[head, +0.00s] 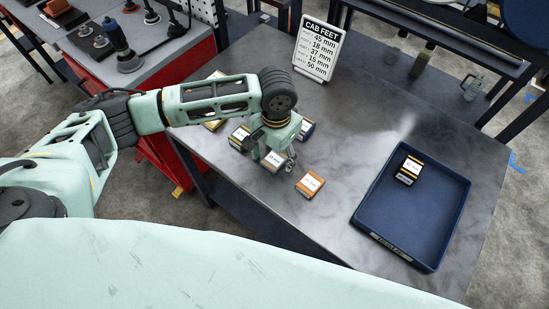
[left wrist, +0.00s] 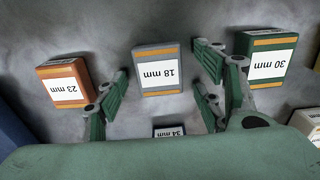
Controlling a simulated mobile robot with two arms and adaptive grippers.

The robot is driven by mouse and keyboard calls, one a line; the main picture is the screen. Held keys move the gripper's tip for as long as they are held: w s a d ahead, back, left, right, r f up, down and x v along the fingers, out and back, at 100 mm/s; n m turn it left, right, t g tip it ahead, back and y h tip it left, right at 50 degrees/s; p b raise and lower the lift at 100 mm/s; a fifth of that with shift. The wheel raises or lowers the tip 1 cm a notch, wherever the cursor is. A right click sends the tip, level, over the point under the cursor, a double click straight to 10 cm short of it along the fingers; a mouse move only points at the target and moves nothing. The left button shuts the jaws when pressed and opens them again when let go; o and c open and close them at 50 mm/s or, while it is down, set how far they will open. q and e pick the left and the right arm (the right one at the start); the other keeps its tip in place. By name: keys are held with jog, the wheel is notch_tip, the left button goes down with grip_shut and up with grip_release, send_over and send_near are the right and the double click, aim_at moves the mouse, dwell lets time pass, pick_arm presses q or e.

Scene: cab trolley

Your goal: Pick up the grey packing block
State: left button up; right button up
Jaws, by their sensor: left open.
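The grey packing block (left wrist: 160,72), with orange stripes and a white "18 mm" label, lies on the dark table. In the head view the grey block (head: 273,164) is partly hidden by my left gripper (head: 274,157). In the left wrist view my left gripper (left wrist: 163,78) is open, with its fingers on either side of the grey block. I see gaps between block and fingers; how high the fingertips are is hard to tell. My right gripper is not in view.
An orange 23 mm block (left wrist: 66,83), a green 30 mm block (left wrist: 266,57) and a blue 34 mm block (left wrist: 168,130) lie close around. A blue tray (head: 375,222) holding one block stands right. A "CAB FEET" sign (head: 318,50) stands behind.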

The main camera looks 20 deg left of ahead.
pick_arm(q)
jog(key=shift+s, duration=0.1)
jog(key=shift+c, duration=0.5)
jog(key=c, duration=1.2)
jog(key=shift+o, duration=0.2)
